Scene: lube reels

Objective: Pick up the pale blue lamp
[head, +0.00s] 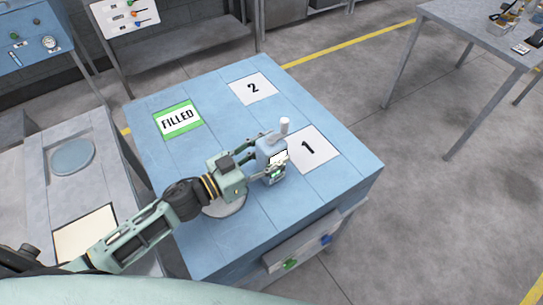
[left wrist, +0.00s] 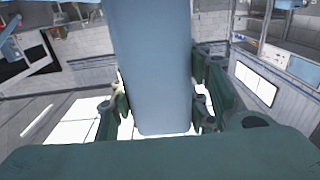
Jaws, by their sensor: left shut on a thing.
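The pale blue lamp (head: 267,151) is upright above the blue table, near the sheet marked 1. It has a boxy body, a light face with a dark and green patch, and a white knob on top. My left gripper (head: 273,166) is shut on it, with fingers on both sides. In the left wrist view the lamp's plain pale blue body (left wrist: 152,70) fills the middle between the green fingers (left wrist: 155,112). I cannot tell whether its base touches the table. My right gripper is not in view.
The blue table (head: 235,245) bears sheets marked 1 (head: 318,143), 2 (head: 252,90) and FILLED (head: 178,119). A pale round pad (head: 227,208) lies below my left wrist. A grey bench (head: 100,150) stands left. A grey table (head: 480,38) with small items stands right, across open floor.

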